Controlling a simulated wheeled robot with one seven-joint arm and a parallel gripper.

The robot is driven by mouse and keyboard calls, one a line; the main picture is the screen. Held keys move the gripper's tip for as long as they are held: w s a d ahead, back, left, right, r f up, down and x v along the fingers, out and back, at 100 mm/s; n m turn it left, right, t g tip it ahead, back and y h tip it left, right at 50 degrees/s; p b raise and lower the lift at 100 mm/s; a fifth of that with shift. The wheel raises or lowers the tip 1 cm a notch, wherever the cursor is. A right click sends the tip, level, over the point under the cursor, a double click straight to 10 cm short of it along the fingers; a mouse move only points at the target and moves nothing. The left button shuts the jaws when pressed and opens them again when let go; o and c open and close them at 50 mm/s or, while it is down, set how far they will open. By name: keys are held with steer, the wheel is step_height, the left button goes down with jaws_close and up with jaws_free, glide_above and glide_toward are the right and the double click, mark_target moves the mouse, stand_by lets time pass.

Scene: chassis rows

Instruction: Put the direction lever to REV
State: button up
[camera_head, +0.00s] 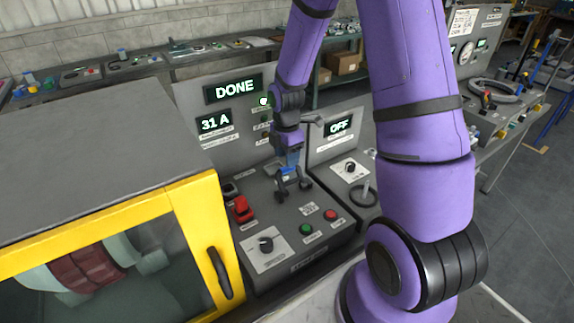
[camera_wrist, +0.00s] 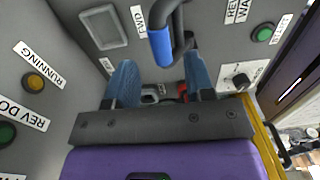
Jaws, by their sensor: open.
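The direction lever is a dark bent handle with a blue grip (camera_wrist: 160,47) in the wrist view. Its grip is closer to the FWD label (camera_wrist: 138,22) than to the REV label (camera_wrist: 237,10) at the right. My gripper (camera_wrist: 159,62) is open, with one finger on each side of the blue grip. I cannot tell whether either finger touches it. In the head view my gripper (camera_head: 292,184) points down over the sloped console top. The lever cannot be made out clearly there.
A red switch (camera_head: 241,209), a green button (camera_head: 306,229) and a rotary knob (camera_head: 266,244) sit close by on the console. A yellow-framed guard (camera_head: 190,205) stands at the left. A second panel reading OFF (camera_head: 341,126) stands at the right.

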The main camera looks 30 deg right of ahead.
steer(key=shift+s+f, duration=0.1)
steer(key=shift+f, duration=1.85)
jaws_close()
